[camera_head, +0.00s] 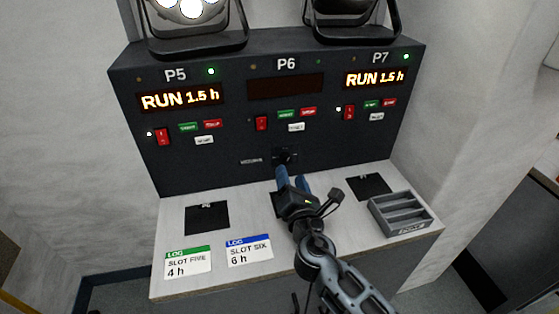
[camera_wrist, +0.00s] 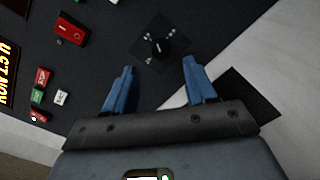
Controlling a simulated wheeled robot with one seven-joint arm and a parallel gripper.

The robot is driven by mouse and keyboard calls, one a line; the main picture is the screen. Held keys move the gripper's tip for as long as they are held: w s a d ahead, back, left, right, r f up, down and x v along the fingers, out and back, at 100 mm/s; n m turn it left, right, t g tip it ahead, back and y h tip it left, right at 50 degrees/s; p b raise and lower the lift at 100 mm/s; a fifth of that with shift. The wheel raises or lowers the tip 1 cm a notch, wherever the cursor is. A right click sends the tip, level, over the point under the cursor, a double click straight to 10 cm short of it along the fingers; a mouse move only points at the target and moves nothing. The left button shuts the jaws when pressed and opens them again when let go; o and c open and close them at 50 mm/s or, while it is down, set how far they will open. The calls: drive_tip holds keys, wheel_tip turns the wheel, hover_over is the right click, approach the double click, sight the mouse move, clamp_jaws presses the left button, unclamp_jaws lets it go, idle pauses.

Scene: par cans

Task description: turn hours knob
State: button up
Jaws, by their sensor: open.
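The hours knob (camera_wrist: 157,46) is a small black knob on a dark square plate with pale marks around it, seen in the wrist view between and beyond my fingertips. In the head view the knob (camera_head: 285,155) sits low on the dark panel, below the P6 section, partly hidden by my gripper. My gripper (camera_wrist: 159,68) has two blue fingers spread apart with nothing between them. The fingers point toward the panel and look short of the knob. It also shows in the head view (camera_head: 291,174), just in front of the knob.
The panel (camera_head: 225,165) has P5 and P7 displays (camera_head: 180,97) reading RUN 1.5 h; the P6 display (camera_head: 286,87) is dark. Log cards (camera_head: 187,262) lie on the pale counter (camera_head: 280,275). A grey slotted tray (camera_head: 428,220) stands right of my arm. Lamps stand on top.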

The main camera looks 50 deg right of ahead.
sight(287, 161)
drive_tip(key=x, duration=0.5)
drive_tip(key=shift+w+d+p, duration=0.25)
drive_tip(key=shift+p, duration=0.05)
drive_tip(key=shift+c, duration=0.2)
clamp_jaws()
